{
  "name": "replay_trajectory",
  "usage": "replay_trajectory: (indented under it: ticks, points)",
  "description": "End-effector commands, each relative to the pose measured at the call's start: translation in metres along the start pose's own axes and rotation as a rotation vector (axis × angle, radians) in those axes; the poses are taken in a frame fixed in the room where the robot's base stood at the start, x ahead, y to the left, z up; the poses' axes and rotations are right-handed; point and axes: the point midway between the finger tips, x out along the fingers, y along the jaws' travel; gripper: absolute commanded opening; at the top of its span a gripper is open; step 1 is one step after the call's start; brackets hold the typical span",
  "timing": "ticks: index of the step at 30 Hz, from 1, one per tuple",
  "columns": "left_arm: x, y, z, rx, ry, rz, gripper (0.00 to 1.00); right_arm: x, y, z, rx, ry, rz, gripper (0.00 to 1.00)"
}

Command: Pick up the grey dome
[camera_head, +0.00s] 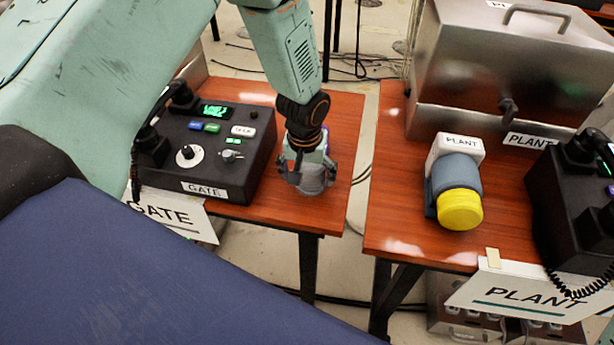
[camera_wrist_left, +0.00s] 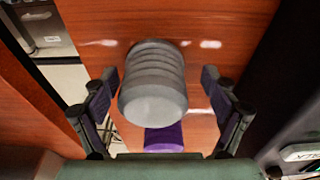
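The grey dome (camera_head: 314,184) stands on the wooden table beside the GATE box, partly covered by my left gripper (camera_head: 306,172) in the head view. In the left wrist view it is a ribbed grey rounded body (camera_wrist_left: 153,88), with a purple part (camera_wrist_left: 164,138) just below it in the picture. My left gripper (camera_wrist_left: 158,78) is open, with a finger on each side of the dome. The left finger looks very near the dome's side, and a gap shows on the right. Whether they touch is unclear. My right gripper is not in view.
The black GATE box (camera_head: 212,150) stands close to the left of the gripper. A second table (camera_head: 400,210), across a gap, bears a blue-grey thing with a yellow cap (camera_head: 459,208), a PLANT box (camera_head: 570,215) and a metal case (camera_head: 490,70).

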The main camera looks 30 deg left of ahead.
Motion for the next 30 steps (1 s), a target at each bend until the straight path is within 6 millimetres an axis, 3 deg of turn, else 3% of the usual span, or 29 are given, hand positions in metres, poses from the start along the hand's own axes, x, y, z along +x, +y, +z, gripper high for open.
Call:
replay_trajectory:
  ticks: [18,26,30]
  points:
    - [0.000,0.000,0.000,0.001,0.000,0.000,0.30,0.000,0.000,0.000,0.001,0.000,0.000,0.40]
    - [-0.002,0.001,-0.001,0.000,0.002,0.000,0.28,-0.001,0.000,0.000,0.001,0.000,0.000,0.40]
    - [-0.019,0.001,-0.004,0.000,0.004,0.001,0.28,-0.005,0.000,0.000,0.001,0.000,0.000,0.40]
